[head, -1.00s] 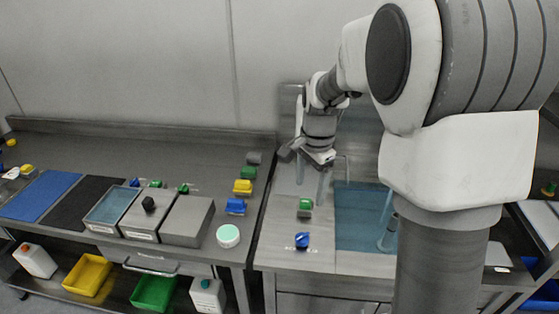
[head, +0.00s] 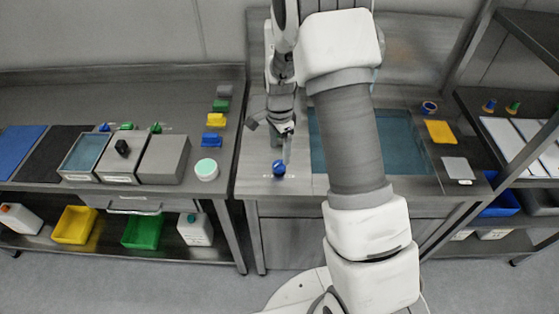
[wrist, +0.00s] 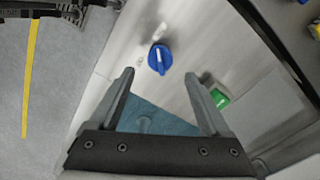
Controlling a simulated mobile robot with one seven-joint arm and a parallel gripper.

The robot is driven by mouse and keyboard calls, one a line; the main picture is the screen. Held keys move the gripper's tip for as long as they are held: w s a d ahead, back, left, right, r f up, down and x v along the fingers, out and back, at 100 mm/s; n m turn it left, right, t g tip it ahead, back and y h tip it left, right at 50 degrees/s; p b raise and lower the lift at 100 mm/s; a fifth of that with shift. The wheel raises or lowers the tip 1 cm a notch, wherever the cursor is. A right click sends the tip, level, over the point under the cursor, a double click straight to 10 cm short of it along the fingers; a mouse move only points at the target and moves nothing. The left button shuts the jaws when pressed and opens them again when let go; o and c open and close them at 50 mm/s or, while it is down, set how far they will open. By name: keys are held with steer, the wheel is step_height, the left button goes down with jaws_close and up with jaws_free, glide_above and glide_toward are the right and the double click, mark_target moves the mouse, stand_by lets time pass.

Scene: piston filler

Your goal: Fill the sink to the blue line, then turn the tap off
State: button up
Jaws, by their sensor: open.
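The sink (head: 400,145) is set in the counter and shows a teal-blue surface. My arm crosses it in the head view and hides its middle. Its surface also shows between my fingers in the wrist view (wrist: 150,120). A blue knob (head: 278,168) with a white mark sits on the counter left of the sink. In the wrist view the blue knob (wrist: 159,58) lies just beyond my fingertips. A green knob (wrist: 219,98) is beside my right finger. My gripper (wrist: 160,76) is open and empty, above the counter. I cannot make out the blue line or running water.
A yellow pad (head: 440,132) and a grey pad (head: 458,168) lie right of the sink. A round mint-lidded tub (head: 206,169) stands on the left bench, near grey bins (head: 163,160) and several coloured blocks. A shelf rack stands at far right.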

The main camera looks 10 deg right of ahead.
mark_target(280, 164)
step_height(280, 164, down, 6)
steer(key=shift+r, duration=0.1)
steer(key=shift+c, duration=0.3)
jaws_close()
